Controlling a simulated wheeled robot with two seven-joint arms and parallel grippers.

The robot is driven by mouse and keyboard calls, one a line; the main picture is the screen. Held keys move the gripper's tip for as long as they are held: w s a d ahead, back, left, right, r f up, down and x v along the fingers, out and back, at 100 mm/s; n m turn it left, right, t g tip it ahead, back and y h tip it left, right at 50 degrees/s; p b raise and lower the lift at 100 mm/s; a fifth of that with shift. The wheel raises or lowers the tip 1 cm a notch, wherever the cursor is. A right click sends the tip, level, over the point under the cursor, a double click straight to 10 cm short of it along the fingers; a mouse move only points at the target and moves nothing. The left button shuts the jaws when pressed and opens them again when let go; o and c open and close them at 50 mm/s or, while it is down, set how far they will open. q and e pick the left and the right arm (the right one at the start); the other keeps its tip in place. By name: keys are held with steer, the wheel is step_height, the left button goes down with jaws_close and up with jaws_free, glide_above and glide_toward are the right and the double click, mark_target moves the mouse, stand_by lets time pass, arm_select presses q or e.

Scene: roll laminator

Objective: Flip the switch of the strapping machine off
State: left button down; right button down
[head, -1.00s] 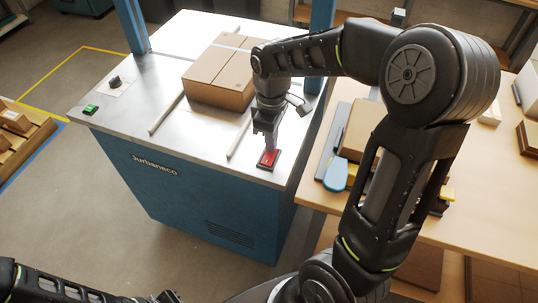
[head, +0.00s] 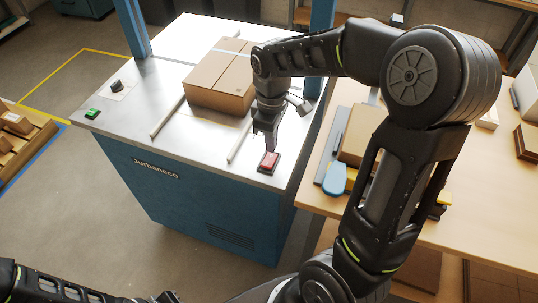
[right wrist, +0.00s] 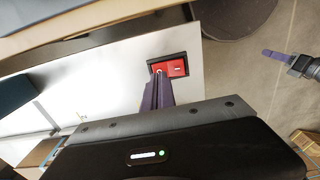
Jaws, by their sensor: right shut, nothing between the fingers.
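The red rocker switch (head: 269,160) sits in a black frame at the front right corner of the strapping machine's metal top (head: 205,140). In the right wrist view the switch (right wrist: 178,67) shows a white bar on its right half and a round mark near my fingertips. My right gripper (head: 268,147) points down at the switch, shut and empty. Its purple fingertips (right wrist: 158,75) are at the switch's left half; whether they touch it, I cannot tell. My left gripper (right wrist: 278,55) shows at the right of the wrist view, away from the machine; its opening is unclear.
A cardboard box (head: 222,80) with a strap lies on the machine top, behind the gripper. A black knob (head: 116,85) and a green button (head: 92,113) are at the left. A wooden table (head: 460,215) with a blue-handled tool (head: 335,180) stands at the right.

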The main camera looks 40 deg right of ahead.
mark_target(271, 155)
step_height(271, 155, up, 5)
steer(key=p, duration=0.3)
steer(key=shift+f, duration=0.2)
stand_by(0.4)
